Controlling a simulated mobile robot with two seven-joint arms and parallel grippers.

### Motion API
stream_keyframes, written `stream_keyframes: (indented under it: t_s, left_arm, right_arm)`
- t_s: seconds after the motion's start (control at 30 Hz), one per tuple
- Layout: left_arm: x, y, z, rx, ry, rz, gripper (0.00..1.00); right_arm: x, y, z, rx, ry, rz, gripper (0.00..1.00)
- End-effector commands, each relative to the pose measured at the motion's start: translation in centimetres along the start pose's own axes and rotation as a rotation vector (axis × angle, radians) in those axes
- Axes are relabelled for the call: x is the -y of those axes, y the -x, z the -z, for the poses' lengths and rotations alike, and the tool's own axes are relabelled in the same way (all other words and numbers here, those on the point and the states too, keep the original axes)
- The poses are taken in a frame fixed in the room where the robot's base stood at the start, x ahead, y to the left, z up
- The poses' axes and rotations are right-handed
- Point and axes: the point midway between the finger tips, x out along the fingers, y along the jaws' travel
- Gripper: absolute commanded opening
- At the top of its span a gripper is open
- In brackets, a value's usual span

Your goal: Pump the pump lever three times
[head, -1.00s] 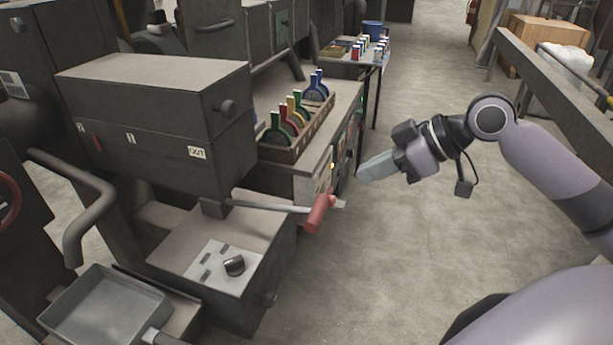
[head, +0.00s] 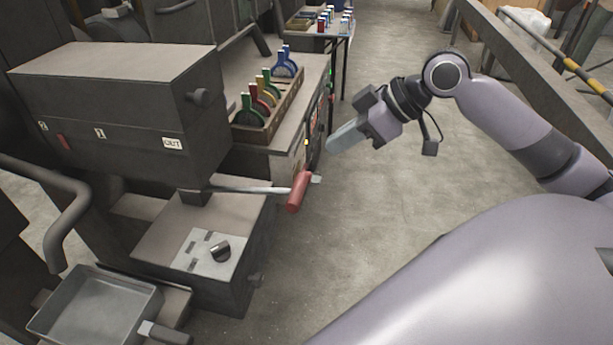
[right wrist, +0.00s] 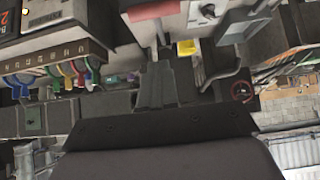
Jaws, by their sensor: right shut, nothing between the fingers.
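The pump lever is a grey metal rod (head: 245,189) with a red handle (head: 299,191). It sticks out to the right from the dark machine, roughly level. My right gripper (head: 332,142) is shut and empty, above and to the right of the red handle in the head view, apart from it in the picture. In the right wrist view the shut fingers (right wrist: 157,85) point toward the red handle (right wrist: 152,11) at the top edge; the gap between them is hard to judge. My left gripper is not in view.
A dark box-shaped machine (head: 110,105) stands above the lever's base. A rack of coloured ring-handled tools (head: 268,112) sits on the bench behind. A grey tray (head: 60,322) is at lower left. Open floor (head: 400,195) lies right of the lever; a rail (head: 520,55) runs beyond.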

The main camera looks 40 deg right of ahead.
Motion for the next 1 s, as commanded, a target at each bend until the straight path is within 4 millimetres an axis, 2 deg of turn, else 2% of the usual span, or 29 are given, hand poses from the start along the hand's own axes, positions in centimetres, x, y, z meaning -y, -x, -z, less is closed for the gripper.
stream_keyframes:
  t_s: [0.27, 0.6, 0.63, 0.8, 1.0]
  left_arm:
    - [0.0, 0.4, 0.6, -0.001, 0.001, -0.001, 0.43]
    - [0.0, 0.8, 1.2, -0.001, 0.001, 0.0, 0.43]
    - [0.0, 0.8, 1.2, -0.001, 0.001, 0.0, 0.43]
    - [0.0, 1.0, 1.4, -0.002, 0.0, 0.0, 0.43]
    - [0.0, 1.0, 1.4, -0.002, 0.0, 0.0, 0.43]
  right_arm:
    - [0.0, -3.2, 0.2, -0.004, -0.001, 0.001, 0.0]
    - [0.1, -8.8, 0.2, -0.004, 0.0, 0.003, 0.0]
    - [0.1, -9.2, -0.5, 0.001, -0.004, 0.004, 0.0]
    - [0.1, -10.7, -2.1, 0.0, -0.002, 0.002, 0.0]
    - [0.0, -11.3, -2.8, 0.0, 0.0, 0.001, 0.0]
